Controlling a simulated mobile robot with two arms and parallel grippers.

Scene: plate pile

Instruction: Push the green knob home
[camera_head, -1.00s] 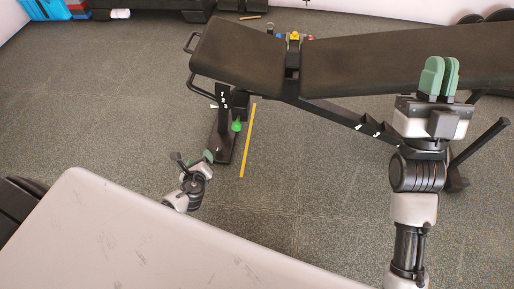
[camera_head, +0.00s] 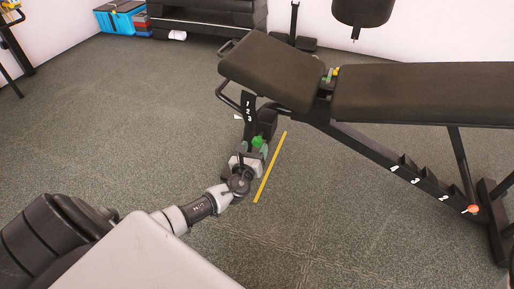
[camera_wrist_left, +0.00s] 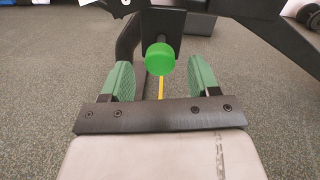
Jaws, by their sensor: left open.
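The green knob (camera_head: 257,141) sits low on the post under the raised end of the weight bench (camera_head: 272,68). In the left wrist view the round green knob (camera_wrist_left: 160,59) stands out from a dark upright plate. My left gripper (camera_head: 256,150) is at the knob in the head view. In the left wrist view its two green fingers (camera_wrist_left: 161,80) are apart, one on each side of the knob, with gaps visible. Whether the fingers touch the knob cannot be told, but they do not appear to. My right gripper is not in view.
A yellow strip (camera_head: 270,166) lies on the floor right of the post. An orange-red knob (camera_head: 471,209) is on the bench's sloping bar at right. My own light-coloured body top fills the lower left. Open grey floor lies at left and in front.

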